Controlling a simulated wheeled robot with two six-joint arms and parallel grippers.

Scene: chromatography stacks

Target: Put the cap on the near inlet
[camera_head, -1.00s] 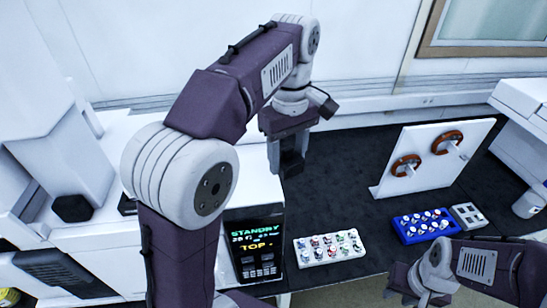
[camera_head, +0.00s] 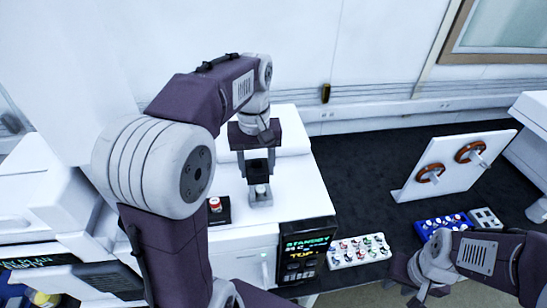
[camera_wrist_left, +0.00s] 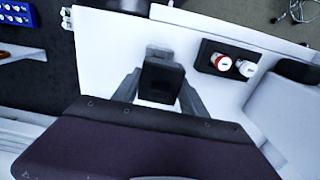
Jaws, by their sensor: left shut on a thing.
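In the left wrist view the block (camera_wrist_left: 208,52) carries this red-and-white fitting (camera_wrist_left: 221,62) and a whitish one (camera_wrist_left: 246,68). My right gripper (camera_head: 412,284) is low at right, its jaws unclear.
The instrument's display (camera_head: 304,254) faces front. A white tray of small vials (camera_head: 338,262), a blue rack (camera_head: 428,238) and an upright white panel with orange rings (camera_head: 452,188) stand on the black bench (camera_head: 360,165). My left arm covers much of the instrument's left side.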

